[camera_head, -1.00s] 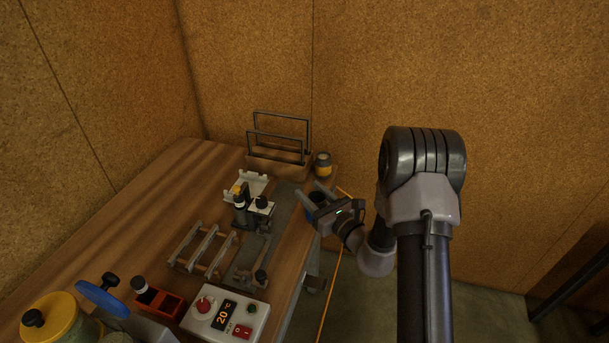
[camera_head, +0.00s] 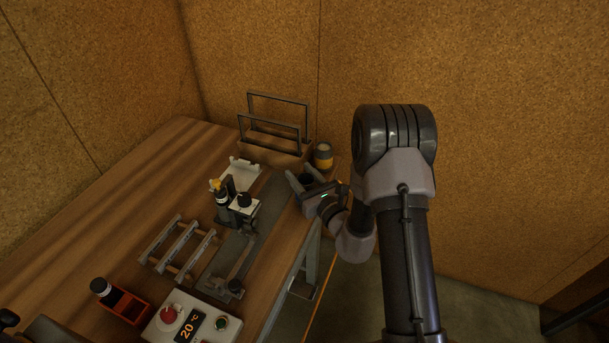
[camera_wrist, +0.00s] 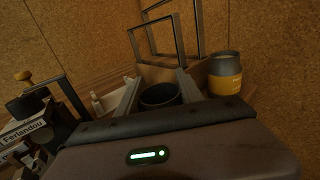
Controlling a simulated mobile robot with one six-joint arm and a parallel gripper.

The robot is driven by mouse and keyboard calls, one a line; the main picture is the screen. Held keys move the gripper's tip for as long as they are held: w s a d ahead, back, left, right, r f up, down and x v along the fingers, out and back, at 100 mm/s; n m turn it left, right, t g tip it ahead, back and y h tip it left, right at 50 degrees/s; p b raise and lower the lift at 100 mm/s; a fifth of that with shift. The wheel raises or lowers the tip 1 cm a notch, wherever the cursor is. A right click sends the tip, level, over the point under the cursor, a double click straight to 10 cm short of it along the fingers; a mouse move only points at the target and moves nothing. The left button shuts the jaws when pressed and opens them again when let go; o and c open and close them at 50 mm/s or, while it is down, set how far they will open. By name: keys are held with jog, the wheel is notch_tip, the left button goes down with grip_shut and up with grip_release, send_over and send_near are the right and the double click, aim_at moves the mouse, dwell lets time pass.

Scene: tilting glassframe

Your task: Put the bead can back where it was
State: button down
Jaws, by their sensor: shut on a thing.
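The bead can (camera_wrist: 160,97), a dark open-topped can, sits between the two fingers of my gripper (camera_wrist: 158,86) in the wrist view. The fingers are shut on it, one on each side. In the head view my gripper (camera_head: 304,178) is at the right edge of the wooden bench, and only a dark part of the can (camera_head: 307,181) shows. The can looks upright; whether its base touches the bench is hidden.
A grey and yellow can (camera_head: 323,156) stands just behind, beside a wooden holder with black wire frames (camera_head: 277,142). A black-and-white device (camera_head: 240,205), a slatted rack (camera_head: 180,247), a red box (camera_head: 128,306) and a control box (camera_head: 188,320) occupy the bench. Bare wood lies at left.

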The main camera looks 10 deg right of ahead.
jog(key=shift+a+f, duration=0.1)
jog(key=shift+a, duration=0.1)
jog(key=c, duration=0.8)
grip_release()
jog(key=shift+o, duration=0.2)
jog(key=shift+d, duration=0.1)
